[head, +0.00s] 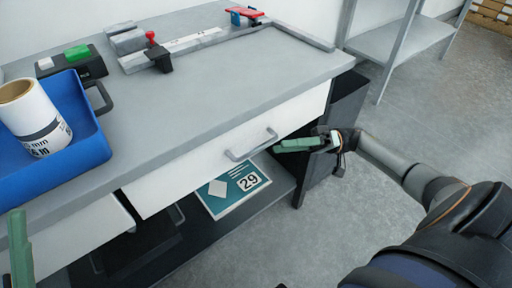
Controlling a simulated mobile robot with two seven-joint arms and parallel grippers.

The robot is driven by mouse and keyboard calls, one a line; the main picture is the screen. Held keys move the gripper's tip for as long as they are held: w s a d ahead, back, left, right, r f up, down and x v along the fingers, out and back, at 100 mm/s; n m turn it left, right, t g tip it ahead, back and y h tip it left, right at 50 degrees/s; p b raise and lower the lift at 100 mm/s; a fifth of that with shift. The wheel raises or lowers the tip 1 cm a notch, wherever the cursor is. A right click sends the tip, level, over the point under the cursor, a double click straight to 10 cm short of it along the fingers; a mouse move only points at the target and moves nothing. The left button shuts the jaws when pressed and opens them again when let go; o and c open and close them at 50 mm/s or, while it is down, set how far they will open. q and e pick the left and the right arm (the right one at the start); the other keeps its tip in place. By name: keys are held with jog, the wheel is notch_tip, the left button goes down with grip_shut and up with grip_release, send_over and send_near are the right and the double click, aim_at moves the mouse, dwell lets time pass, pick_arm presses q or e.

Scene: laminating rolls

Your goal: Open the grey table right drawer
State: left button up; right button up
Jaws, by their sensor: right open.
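The grey table (230,75) fills the left and middle of the head view. My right gripper (290,145) has green fingers and is open. It is just right of the handle, close to the drawer front, and I see no contact with the handle. The fingers overlap in this view, so their gap is hard to see. Part of my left gripper (20,252) shows as one green finger at the lower left edge.
A blue bin (85,150) with a white roll (35,117) stands on the table's left. A trimmer (190,43) and a green-black device (78,62) lie behind. A card marked 29 (232,188) lies on the lower shelf. Floor at right is clear beyond my arm.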

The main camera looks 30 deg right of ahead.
aim_at(257, 149)
jog(key=x, duration=0.8)
grip_shut()
dwell(1.3)
